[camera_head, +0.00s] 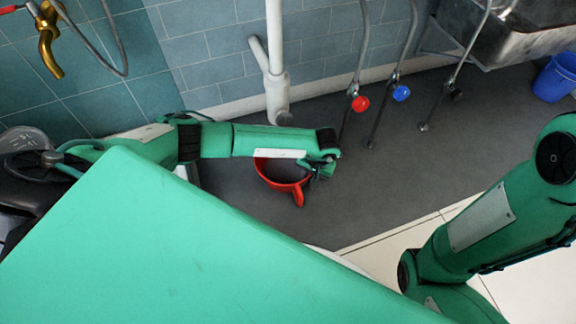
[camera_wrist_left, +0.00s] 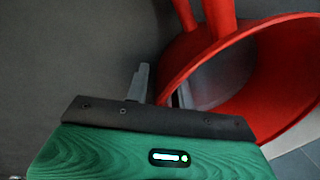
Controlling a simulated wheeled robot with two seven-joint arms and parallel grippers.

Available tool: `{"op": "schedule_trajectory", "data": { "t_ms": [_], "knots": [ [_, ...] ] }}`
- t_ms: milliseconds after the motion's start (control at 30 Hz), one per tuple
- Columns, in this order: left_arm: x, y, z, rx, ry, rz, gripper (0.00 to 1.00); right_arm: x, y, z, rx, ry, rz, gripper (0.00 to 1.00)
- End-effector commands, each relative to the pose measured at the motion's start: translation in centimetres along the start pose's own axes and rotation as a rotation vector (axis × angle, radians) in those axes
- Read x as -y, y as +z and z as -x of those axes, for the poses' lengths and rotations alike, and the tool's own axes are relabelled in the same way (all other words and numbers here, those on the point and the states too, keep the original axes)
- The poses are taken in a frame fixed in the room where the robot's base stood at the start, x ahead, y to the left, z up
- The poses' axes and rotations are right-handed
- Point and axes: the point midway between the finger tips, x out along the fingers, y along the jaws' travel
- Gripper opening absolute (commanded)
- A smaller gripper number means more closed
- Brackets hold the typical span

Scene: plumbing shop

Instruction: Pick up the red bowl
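The red bowl (camera_head: 282,185) is low over the dark grey floor, partly hidden behind my left arm in the head view; whether it rests on the floor is unclear. Its red handle points toward the bottom of that view. My left gripper (camera_head: 322,170) is at the bowl's right side. In the left wrist view the red bowl (camera_wrist_left: 285,75) fills the right side. One grey finger of my left gripper (camera_wrist_left: 160,90) is outside the rim and the other shows inside it. Whether they press on the wall is unclear. My right arm is at the right; its gripper is out of view.
A white drain pipe (camera_head: 277,90) stands by the tiled wall behind the bowl. Hoses with a red valve (camera_head: 360,104) and a blue valve (camera_head: 401,93) are to the right. A blue bucket (camera_head: 555,80) stands at the far right. The floor right of the bowl is clear.

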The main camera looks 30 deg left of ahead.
Motion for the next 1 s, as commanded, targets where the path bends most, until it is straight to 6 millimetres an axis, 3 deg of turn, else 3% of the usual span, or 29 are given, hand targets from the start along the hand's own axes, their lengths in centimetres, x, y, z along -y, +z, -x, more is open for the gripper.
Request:
{"op": "schedule_trajectory", "data": {
  "t_ms": [33,100,667,1000],
  "knots": [
    [0.0,0.0,0.0,0.000,0.000,0.000,0.13,0.0,0.0,0.0,0.000,0.000,0.000,0.36],
    [0.0,0.0,0.0,0.000,0.000,0.000,0.00,0.0,0.0,0.1,0.001,0.001,0.000,0.36],
    [0.0,0.0,0.5,0.000,0.001,-0.001,0.00,0.0,0.2,-0.1,0.006,-0.009,0.004,0.36],
    [0.6,-0.1,3.6,-0.001,-0.001,-0.001,0.00,-0.5,1.1,-2.2,0.009,-0.004,-0.001,0.36]
  ]
}}
